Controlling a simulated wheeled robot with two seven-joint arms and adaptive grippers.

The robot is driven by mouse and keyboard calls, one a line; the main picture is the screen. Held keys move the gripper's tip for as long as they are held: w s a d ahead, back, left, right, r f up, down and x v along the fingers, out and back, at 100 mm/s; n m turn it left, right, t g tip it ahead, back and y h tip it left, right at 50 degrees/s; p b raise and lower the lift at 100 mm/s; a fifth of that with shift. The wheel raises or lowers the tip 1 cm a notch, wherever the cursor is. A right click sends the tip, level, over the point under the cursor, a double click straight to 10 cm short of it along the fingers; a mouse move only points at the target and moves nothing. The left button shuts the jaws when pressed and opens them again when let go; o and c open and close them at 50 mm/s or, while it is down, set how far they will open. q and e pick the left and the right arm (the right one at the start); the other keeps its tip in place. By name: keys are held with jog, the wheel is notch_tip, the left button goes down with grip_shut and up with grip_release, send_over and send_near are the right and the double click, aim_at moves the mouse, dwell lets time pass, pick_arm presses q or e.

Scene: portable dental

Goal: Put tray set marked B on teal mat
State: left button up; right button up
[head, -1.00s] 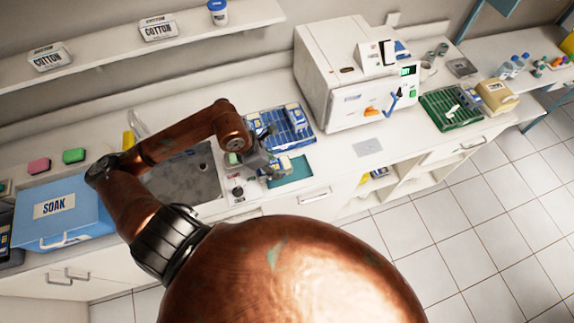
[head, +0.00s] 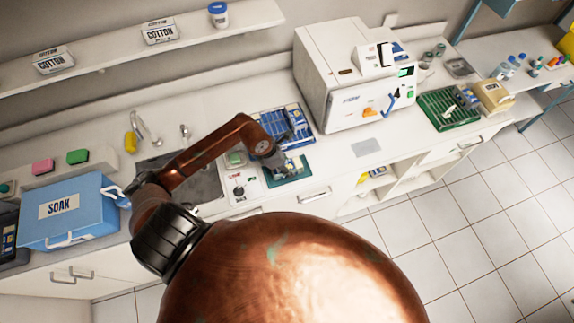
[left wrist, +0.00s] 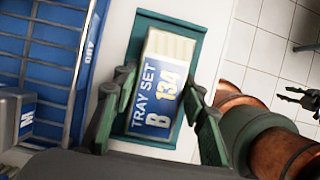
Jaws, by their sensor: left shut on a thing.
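In the head view my left gripper (head: 281,165) is over the teal mat (head: 273,183) and partly covers the pack (head: 294,165). A dark gripper at the right of the left wrist view looks like my right gripper (left wrist: 300,96); its jaws are unclear.
A blue rack (head: 272,125) with other packs stands just behind the mat. A control panel (head: 238,188) and sink lie left of it. The white sterilizer (head: 345,85) stands to the right. The counter around a grey plate (head: 367,147) is clear.

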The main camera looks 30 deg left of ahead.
pick_arm(q)
jog(key=shift+f, duration=0.15)
jog(key=o, duration=1.4)
jog(key=b+v, duration=0.1)
jog(key=v, duration=1)
jog(key=shift+a+b, duration=0.1)
jog(key=shift+b, duration=0.2)
jog(key=shift+s+a+r, duration=0.1)
jog(key=shift+r, duration=0.5)
